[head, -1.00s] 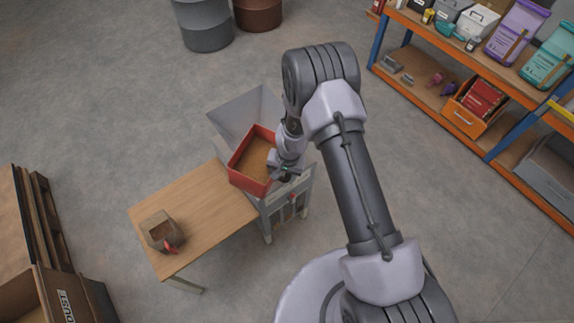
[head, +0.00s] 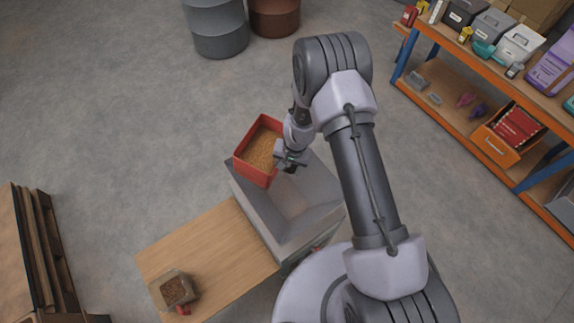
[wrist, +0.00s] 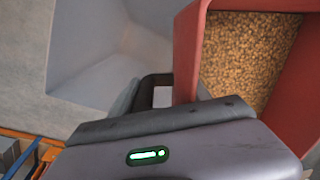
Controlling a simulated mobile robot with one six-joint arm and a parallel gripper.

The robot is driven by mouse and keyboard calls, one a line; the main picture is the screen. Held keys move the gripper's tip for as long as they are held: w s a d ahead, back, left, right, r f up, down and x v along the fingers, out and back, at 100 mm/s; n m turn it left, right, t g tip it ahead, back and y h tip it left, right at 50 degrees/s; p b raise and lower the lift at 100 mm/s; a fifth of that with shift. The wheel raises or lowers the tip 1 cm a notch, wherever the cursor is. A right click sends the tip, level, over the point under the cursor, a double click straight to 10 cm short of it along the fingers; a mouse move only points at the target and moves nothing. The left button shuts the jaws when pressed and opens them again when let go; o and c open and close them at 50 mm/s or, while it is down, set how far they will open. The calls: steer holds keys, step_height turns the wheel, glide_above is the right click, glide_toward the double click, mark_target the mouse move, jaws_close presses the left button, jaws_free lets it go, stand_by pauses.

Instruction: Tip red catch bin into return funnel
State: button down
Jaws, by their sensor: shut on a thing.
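The red catch bin (head: 243,166) is held up over the far left rim of the grey return funnel (head: 318,200) in the head view. It holds tan, grain-like pellets. My gripper (head: 287,160) is shut on the bin's right side. In the wrist view the bin (wrist: 187,55) fills the upper right, with the pellets inside it. The funnel's sloped inner walls (wrist: 105,75) show to the left of the bin and look empty. The exact grip point is hidden behind my gripper's body.
A wooden table (head: 205,250) adjoins the funnel and carries a small scoop-like container (head: 177,290) with brown contents. An orange shelf rack (head: 480,120) stands at the right. Drums (head: 215,28) stand at the back. Pallets and boxes (head: 30,260) are at the left.

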steer(key=shift+s+f+b, duration=0.1)
steer(key=shift+s+b, duration=0.15)
steer(key=shift+b, duration=1.05)
steer(key=shift+w+a+f+b, duration=0.1)
steer(key=shift+w+b, duration=0.1)
steer(key=shift+b, duration=0.55)
steer(key=y+b, duration=0.1)
steer(key=b, duration=0.5)
steer(key=shift+a+t+b, duration=0.25)
steer(key=shift+t+b, duration=0.05)
steer(key=shift+b, duration=0.05)
steer(key=y+b, duration=0.1)
steer(key=b, duration=0.4)
steer(key=w+a+t+y+b, duration=0.1)
steer(key=b, duration=0.5)
steer(key=shift+a+r+b, duration=0.25)
steer(key=shift+b, duration=0.05)
steer(key=a+y+b, duration=0.1)
steer(key=b, duration=0.4)
steer(key=shift+w+t+y, duration=0.15)
steer(key=shift+t+y, duration=0.15)
steer(key=shift+t, duration=0.1)
steer(key=shift+a+y+b, duration=0.1)
steer(key=shift+y+b, duration=0.2)
steer(key=shift+b, duration=0.45)
